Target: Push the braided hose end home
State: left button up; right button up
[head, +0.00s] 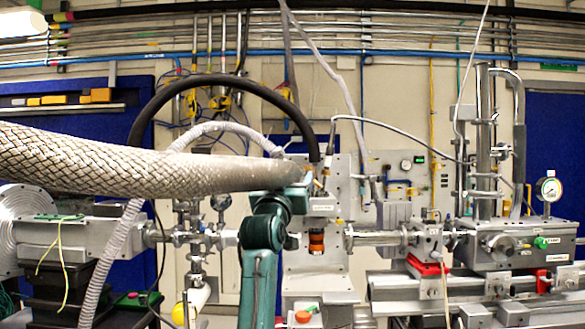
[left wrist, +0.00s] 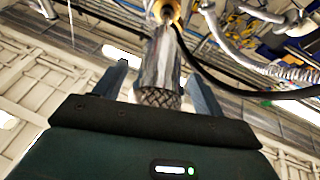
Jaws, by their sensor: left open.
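The braided hose (head: 110,165) runs in from the left edge of the head view, thick and grey, and narrows to a smooth end sleeve (head: 262,173) at the middle. My left gripper (head: 306,180) is at this end, on a teal arm rising from below. In the left wrist view the gripper (left wrist: 158,70) is open, one finger on each side of the metal sleeve (left wrist: 163,62), with braid below it. A brass-coloured fitting (left wrist: 167,12) is at the sleeve's far end. I cannot tell whether they are fully joined. My right gripper is not in view.
A black hose (head: 205,79) arches over the braided hose. A grey corrugated hose (head: 103,262) hangs at left. Beamline equipment with a gauge (head: 549,188) stands at right. Left of the arm is a metal pipe assembly (head: 196,238).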

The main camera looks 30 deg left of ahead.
pick_arm(q)
jog(key=shift+x, duration=1.15)
jog(key=shift+w+a+r+p, duration=0.1)
jog(key=shift+w+p, duration=0.1)
jog(key=shift+p, duration=0.15)
jog(key=shift+w, duration=0.15)
jog(key=shift+c, duration=0.5)
